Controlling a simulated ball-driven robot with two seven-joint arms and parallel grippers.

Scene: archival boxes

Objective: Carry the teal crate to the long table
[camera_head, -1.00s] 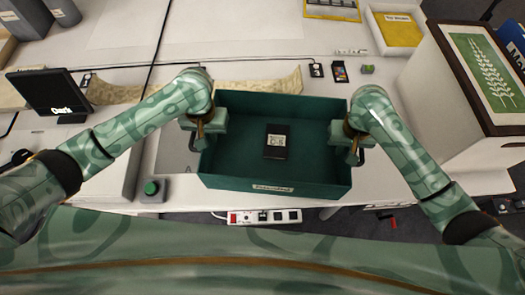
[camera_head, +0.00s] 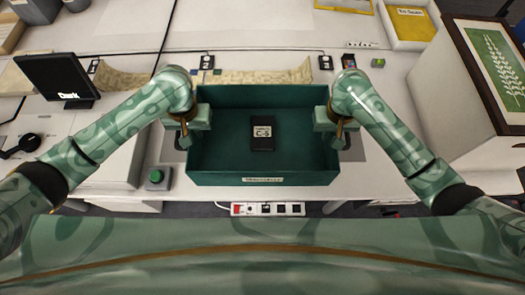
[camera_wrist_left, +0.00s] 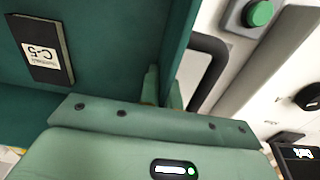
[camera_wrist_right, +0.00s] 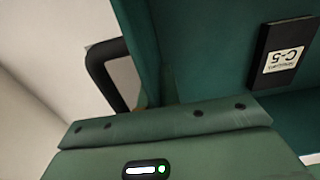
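The teal crate (camera_head: 262,179) is an open box with a label on its front wall, in the middle of the head view. A dark box marked C-5 (camera_head: 263,140) lies inside it. My left gripper (camera_head: 188,128) is at the crate's left wall and my right gripper (camera_head: 337,127) at its right wall. Both appear shut on the walls, beside dark loop handles seen in the left wrist view (camera_wrist_left: 212,70) and right wrist view (camera_wrist_right: 103,72). Fingertips are partly hidden. A white table (camera_head: 225,30) spreads behind and beneath the crate; I cannot tell whether they touch.
A green button (camera_head: 156,176) and a dark screen (camera_head: 57,78) are at the left. A power strip (camera_head: 267,209) is in front of the crate. A parchment strip (camera_head: 255,77) lies behind. A white box with a framed fern picture (camera_head: 492,70) stands at the right.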

